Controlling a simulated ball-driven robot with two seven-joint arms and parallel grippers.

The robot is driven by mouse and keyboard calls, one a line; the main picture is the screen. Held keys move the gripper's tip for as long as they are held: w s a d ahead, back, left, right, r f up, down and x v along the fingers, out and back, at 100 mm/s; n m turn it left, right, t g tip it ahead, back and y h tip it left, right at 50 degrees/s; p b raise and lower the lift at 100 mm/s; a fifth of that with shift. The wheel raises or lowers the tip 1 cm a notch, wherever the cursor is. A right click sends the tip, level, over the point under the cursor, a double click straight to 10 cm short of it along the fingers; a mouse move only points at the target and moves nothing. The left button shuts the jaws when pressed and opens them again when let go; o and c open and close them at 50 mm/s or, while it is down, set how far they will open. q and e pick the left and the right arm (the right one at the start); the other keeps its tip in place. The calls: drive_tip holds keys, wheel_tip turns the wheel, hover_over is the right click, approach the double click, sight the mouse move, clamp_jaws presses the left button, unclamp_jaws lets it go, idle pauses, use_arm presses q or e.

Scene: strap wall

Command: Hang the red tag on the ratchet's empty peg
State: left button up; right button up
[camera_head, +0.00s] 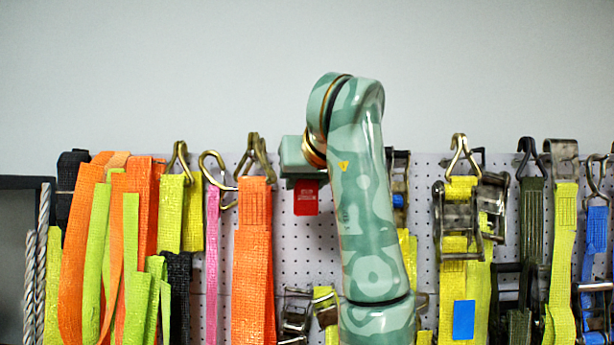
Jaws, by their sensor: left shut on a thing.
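The red tag (306,198) is a small flat card hanging upright just below my left gripper (303,179), which is shut on it. The gripper and tag are in front of the pegboard, left of my own green patterned arm. The fingers are small and partly hidden under the hand. A metal ratchet (458,222) with yellow strap hangs right of my arm. Other ratchets show low beside my arm and at the right. I cannot tell which peg is the empty one. My right gripper is not in view.
The white pegboard (430,180) holds many straps. An orange strap (254,260) hangs left of the tag, and a blue tag (464,320) is on a yellow strap at right. My arm hides part of the board. Bare board shows below the red tag.

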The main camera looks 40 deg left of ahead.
use_arm(q)
drive_tip(key=shift+w+a+f+p, duration=0.2)
drive_tip(key=shift+w+a+p, duration=0.5)
drive_tip(key=shift+w+a, duration=1.05)
drive_tip(key=shift+w+a+f, duration=0.25)
drive_tip(key=shift+w+f, duration=0.4)
drive_tip(key=shift+f, duration=0.05)
drive_tip(key=o, duration=1.1)
drive_tip(key=shift+c, duration=0.2)
